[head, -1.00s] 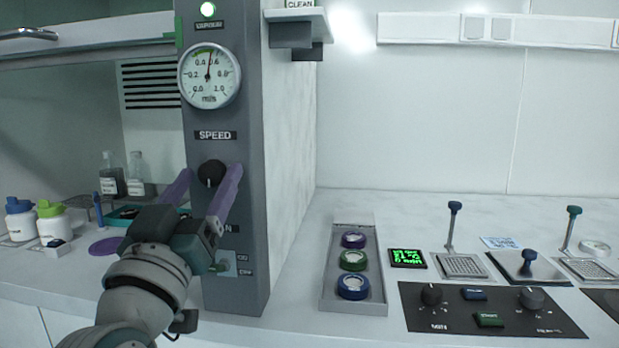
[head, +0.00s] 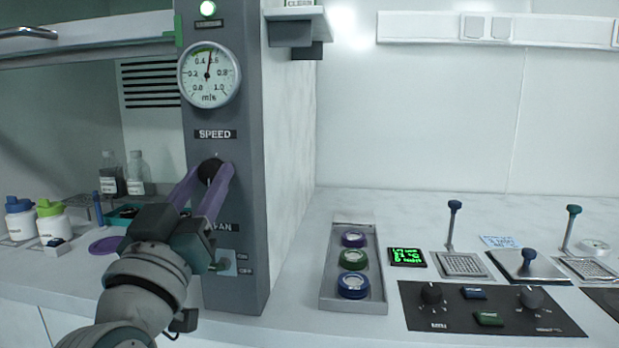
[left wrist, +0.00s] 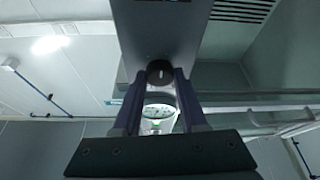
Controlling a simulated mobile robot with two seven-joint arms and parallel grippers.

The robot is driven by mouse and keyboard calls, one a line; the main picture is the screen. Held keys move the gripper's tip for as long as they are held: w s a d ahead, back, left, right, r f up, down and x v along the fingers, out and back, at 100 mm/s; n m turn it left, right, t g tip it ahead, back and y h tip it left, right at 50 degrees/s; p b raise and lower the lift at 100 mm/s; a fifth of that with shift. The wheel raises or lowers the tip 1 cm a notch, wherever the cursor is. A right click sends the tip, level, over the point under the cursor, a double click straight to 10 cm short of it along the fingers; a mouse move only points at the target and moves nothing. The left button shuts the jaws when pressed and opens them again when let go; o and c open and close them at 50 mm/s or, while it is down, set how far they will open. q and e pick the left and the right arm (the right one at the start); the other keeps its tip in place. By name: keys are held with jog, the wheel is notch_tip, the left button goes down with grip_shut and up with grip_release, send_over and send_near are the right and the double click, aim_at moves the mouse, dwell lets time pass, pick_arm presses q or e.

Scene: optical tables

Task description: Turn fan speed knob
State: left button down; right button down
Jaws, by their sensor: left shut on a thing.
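The black round speed knob (head: 210,170) is on the grey panel (head: 245,190), under the SPEED label (head: 215,134). My left gripper (head: 211,176) is shut on the knob, one purple finger on each side of it. The left wrist view shows the knob (left wrist: 160,72) between the two fingertips (left wrist: 160,76). Above the label, the round gauge (head: 209,75) has its needle pointing almost straight up, between 0.4 and 0.6. My right gripper is not in view.
Below my gripper, the panel has a fan switch (head: 225,262) marked ON and OFF, partly hidden by it. At left stand bottles with blue (head: 18,204) and green lids (head: 49,208). A tray of coloured rings (head: 353,300) and a black control plate (head: 460,322) lie on the right.

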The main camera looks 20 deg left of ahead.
pick_arm(q)
jog(key=shift+n+y, duration=0.4)
jog(key=n+g+y+p, duration=0.1)
jog(key=n, duration=0.2)
jog(key=shift+d+r, duration=0.1)
jog(key=shift+n+g+y+p, duration=0.7)
jog(key=shift+n+y, duration=0.2)
jog(key=shift+n, duration=1.3)
jog(key=shift+c, duration=2.2)
grip_release()
jog(key=shift+d, duration=0.1)
